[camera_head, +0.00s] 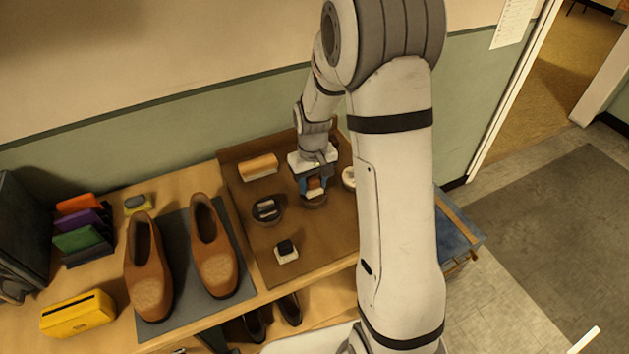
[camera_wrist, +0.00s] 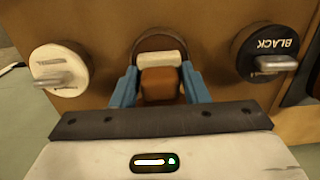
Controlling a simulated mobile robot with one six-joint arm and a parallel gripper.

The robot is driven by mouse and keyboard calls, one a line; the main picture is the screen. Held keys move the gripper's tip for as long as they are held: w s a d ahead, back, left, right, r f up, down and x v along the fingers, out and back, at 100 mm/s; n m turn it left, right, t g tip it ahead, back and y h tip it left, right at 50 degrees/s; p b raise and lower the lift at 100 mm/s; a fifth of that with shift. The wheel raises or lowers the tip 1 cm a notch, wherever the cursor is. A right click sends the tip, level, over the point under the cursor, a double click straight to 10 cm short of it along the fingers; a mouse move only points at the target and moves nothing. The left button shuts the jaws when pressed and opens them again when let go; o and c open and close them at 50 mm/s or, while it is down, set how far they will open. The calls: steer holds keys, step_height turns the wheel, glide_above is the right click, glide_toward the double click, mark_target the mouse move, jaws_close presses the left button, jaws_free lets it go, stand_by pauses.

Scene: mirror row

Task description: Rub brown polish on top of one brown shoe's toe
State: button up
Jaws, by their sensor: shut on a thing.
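Two brown shoes stand side by side on a grey mat, the left shoe (camera_head: 148,272) and the right shoe (camera_head: 214,250), toes toward the front. Each toe has a paler, dull patch. My gripper (camera_head: 314,186) is over the brown board, away from the shoes. In the wrist view its blue fingers (camera_wrist: 158,88) are shut on a brown and cream applicator (camera_wrist: 160,82). The applicator is at a round brown tin (camera_wrist: 160,38), whose rim shows behind it. The fingers and applicator hide the tin's inside, so I cannot tell whether they touch.
A black-labelled tin (camera_wrist: 265,52) and a white tin (camera_wrist: 58,68) flank the held applicator. A dark-topped applicator (camera_head: 286,250) and a brush (camera_head: 258,167) lie on the board (camera_head: 330,238). A yellow box (camera_head: 78,314) and coloured cloths (camera_head: 84,228) sit left of the shoes.

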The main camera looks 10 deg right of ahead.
mark_target(313, 179)
steer(key=shift+f+b, duration=0.4)
steer(key=shift+f, duration=0.05)
stand_by(1.4)
steer(key=shift+r+p, duration=2.25)
steer(key=shift+r, duration=1.35)
steer(key=shift+s+f, duration=0.1)
